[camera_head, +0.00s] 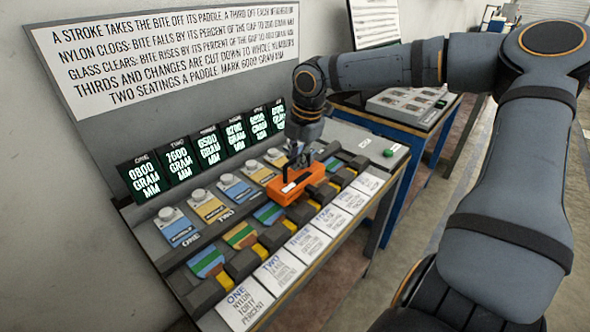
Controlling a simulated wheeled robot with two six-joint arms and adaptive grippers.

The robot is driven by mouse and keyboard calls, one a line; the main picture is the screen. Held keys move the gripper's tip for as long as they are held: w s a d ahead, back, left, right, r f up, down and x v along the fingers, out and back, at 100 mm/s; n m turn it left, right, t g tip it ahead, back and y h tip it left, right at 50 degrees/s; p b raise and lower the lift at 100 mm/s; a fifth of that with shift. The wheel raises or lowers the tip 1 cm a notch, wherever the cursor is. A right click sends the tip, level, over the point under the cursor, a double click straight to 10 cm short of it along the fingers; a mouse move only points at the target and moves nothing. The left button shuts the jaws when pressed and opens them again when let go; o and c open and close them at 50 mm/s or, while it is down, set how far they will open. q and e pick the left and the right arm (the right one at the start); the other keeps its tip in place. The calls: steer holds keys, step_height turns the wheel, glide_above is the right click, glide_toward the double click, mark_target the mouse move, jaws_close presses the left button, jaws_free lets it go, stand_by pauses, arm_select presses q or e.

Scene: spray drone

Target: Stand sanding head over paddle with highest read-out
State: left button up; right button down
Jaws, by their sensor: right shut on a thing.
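My right gripper (299,160) is shut on the orange sanding head (284,196) and holds it around the middle of the bench's row of stations. I cannot tell whether the head touches what is under it. Striped paddles show at the near stations: the first (208,264), the second (240,235) and the third (268,212). The head hides part of the row beyond. Read-out one (142,177) shows 0800, read-out two (178,159) seems to show 1600, and read-out three (209,146) seems to show 0500. The farther read-outs are hard to read. My left gripper is out of view.
White cards (245,305) line the bench's front edge; the first reads nylon, forty percent. Knobbed blue and yellow boxes (178,228) stand behind the paddles. A rule board (180,40) leans behind. A green button (389,153) sits at the far end. A blue-framed table stands beyond.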

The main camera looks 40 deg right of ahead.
mark_target(294, 174)
steer(key=x, duration=0.3)
steer(key=shift+f+b, duration=0.35)
steer(key=shift+b, duration=0.05)
steer(key=shift+s+r, duration=0.1)
steer(key=c, duration=1.4)
jaws_free()
steer(key=shift+r, duration=0.1)
steer(key=p+v, duration=0.2)
steer(key=v, duration=1)
steer(key=shift+p, duration=0.4)
